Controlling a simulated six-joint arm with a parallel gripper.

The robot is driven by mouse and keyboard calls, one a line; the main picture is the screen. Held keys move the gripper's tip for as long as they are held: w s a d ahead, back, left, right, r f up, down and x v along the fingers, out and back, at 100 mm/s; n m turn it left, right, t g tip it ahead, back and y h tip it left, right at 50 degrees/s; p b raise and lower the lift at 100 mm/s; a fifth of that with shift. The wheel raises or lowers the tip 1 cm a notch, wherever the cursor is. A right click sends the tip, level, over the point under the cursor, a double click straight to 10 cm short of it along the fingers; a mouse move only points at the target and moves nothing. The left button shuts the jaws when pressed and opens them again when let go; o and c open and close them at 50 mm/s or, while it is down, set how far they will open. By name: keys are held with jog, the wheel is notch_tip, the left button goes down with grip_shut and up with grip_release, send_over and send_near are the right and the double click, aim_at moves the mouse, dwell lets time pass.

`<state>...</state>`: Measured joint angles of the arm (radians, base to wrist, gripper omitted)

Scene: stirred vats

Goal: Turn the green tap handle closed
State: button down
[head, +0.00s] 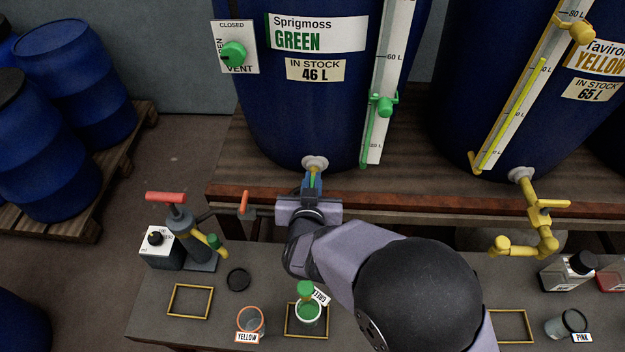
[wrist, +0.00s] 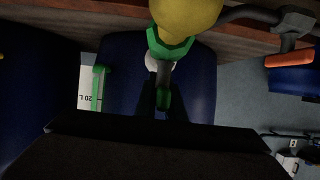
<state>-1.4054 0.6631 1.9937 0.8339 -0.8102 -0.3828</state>
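The green tap is at the foot of the blue GREEN vat (head: 335,90), below the pale round fitting (head: 315,163). In the head view my gripper (head: 313,178) covers most of it, with a little green showing between the fingers. The fingers lie close on both sides of the handle. I cannot tell whether they touch it. A yellow rounded thing (wrist: 187,14) hides part of the tap.
A beaker with green contents (head: 309,312) stands in a yellow frame on the lower bench, partly beside my arm. An orange-handled lever (head: 245,203) is just left of my gripper. A yellow tap (head: 540,220) hangs at right. A red-handled device (head: 190,235) stands at left.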

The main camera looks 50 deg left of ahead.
jog(key=shift+r+p, duration=0.1)
jog(key=shift+p, duration=0.3)
jog(key=shift+w+d+r+m+t+h+p, duration=0.15)
jog(key=shift+m+t+h+p, duration=0.45)
jog(key=shift+m+h+p, duration=0.5)
jog(key=shift+w+d+m+t+h+p, duration=0.15)
jog(key=shift+m+t+h+p, duration=0.4)
jog(key=shift+p, duration=0.65)
jog(key=d+m+h+b, duration=0.1)
jog(key=m+h, duration=0.2)
jog(key=d+m+h+b, duration=0.1)
jog(key=m+h+b, duration=0.1)
jog(key=m+h, duration=0.1)
jog(key=d+m+t+h+b, duration=0.1)
jog(key=m+h+b, duration=0.1)
jog(key=m+h, duration=0.1)
jog(key=shift+w+f+h, duration=0.15)
jog(key=shift+f+h, duration=0.25)
jog(key=shift+h, duration=0.35)
jog(key=shift+m+b, duration=0.35)
jog(key=shift+b, duration=0.05)
jog(key=shift+d+r+m+h+b, duration=0.2)
jog(key=shift+m+h+b, duration=0.1)
jog(key=shift+h+b, duration=0.25)
